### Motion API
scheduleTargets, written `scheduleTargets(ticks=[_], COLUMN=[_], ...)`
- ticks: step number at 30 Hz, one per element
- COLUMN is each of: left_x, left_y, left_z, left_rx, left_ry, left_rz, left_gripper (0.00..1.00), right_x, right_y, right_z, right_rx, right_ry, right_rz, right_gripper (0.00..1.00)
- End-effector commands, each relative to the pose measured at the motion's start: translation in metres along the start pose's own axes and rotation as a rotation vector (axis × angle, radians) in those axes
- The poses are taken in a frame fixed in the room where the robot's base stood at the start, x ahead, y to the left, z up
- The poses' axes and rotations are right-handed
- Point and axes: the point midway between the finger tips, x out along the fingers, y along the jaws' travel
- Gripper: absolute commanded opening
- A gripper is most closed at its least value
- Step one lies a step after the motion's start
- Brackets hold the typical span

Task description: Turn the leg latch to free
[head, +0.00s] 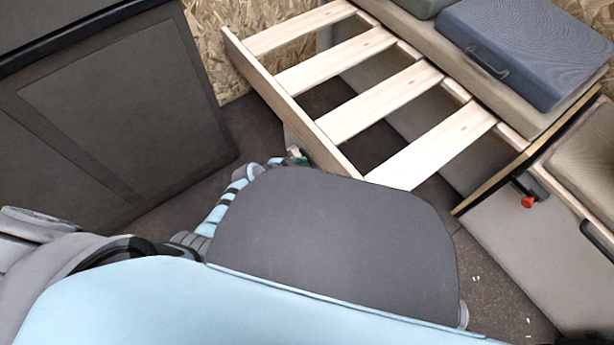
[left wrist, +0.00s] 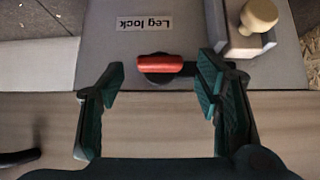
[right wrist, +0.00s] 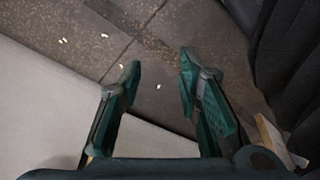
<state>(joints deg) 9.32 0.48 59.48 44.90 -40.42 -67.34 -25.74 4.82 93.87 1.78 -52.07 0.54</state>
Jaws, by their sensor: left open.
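The leg latch (left wrist: 160,64) has a red handle lying crosswise on a dark mount, in the left wrist view. A "Leg lock" label (left wrist: 144,22) is upside down beside it on a grey panel. My left gripper (left wrist: 161,78) is open, with a fingertip on each side of the handle and no visible grip on it. In the head view only a small part of the left gripper (head: 297,154) shows near the slatted frame, and my body hides the rest. My right gripper (right wrist: 160,64) is open and empty above the dark floor.
A pale slatted frame (head: 385,110) stands beside cushions (head: 525,45). Another red handle (head: 528,202) shows on a grey panel at right; I cannot tell if it is the same latch. A wooden knob (left wrist: 259,14) sits near the latch. Pale scraps lie on the floor (right wrist: 165,45).

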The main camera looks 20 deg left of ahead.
Motion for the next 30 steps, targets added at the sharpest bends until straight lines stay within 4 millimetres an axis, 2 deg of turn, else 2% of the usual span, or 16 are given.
scheduleTargets(ticks=[11,21,22,30], left_x=[0.0047,0.0046,0.0046,0.0027], left_y=[0.0002,0.0002,0.0001,-0.0013], left_z=[-0.0006,-0.0004,-0.0004,0.0015], left_rx=[0.0,0.0,0.0,0.003], left_ry=[0.0,0.0,0.0,-0.001], left_rz=[0.0,0.0,0.0,-0.013], left_gripper=[0.57,0.02,0.0,0.0], right_x=[-0.0081,-0.0078,-0.0078,-0.0083], right_y=[-0.0005,-0.0004,-0.0004,-0.0004], right_z=[-0.0036,-0.0037,-0.0037,-0.0044], right_rx=[-0.008,-0.007,-0.007,-0.006], right_ry=[-0.005,-0.004,-0.004,-0.001], right_rz=[0.0,0.0,0.0,0.0], right_gripper=[0.31,0.31,0.31,0.31])
